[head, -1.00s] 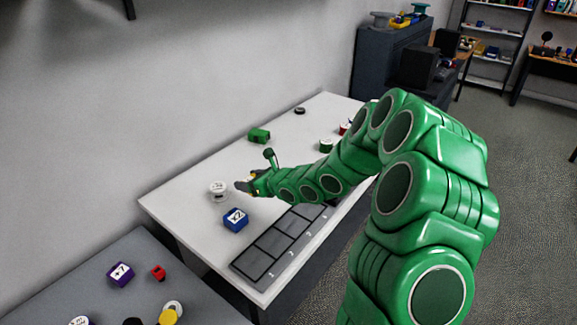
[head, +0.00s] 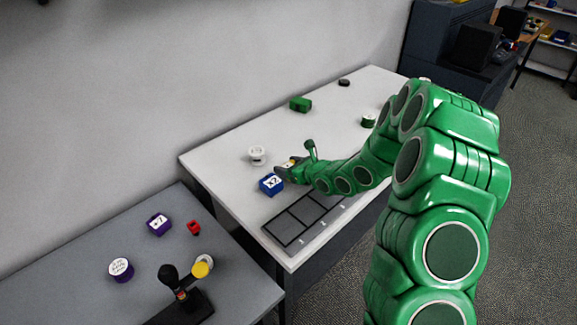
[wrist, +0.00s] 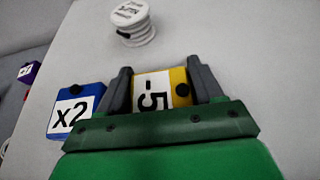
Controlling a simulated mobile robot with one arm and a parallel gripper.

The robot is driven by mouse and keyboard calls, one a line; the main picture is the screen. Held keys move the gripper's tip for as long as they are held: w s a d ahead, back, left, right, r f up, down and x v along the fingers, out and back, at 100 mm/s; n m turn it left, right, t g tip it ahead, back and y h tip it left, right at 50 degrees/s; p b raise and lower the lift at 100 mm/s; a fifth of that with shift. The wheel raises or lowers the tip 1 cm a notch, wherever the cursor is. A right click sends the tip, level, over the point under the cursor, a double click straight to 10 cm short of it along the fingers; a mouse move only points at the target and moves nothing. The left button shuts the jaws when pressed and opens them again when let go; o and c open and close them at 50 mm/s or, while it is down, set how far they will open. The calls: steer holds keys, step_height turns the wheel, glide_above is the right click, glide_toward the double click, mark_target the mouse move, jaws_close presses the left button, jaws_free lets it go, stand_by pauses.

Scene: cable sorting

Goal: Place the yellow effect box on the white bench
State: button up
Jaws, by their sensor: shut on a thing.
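The yellow effect box (wrist: 180,80), with a white "-5" label, is between the two grey fingers of my gripper (wrist: 162,88) in the wrist view. My gripper is shut on it. In the head view my gripper (head: 285,167) is over the white bench (head: 228,158), and only a little yellow shows there. I cannot tell whether the box touches the bench top. A blue "x2" box (head: 271,184) is close beside my gripper; it also shows left of the fingers in the wrist view (wrist: 75,110).
A white spool (head: 257,155) stands just beyond my gripper. A green box (head: 300,104) and a dark tray with compartments (head: 285,228) are on the bench. A grey table (head: 60,270) at the lower left holds a purple box (head: 158,224) and a red piece (head: 193,227).

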steer(key=shift+f, duration=0.15)
steer(key=o, duration=1.2)
steer(key=shift+c, duration=0.2)
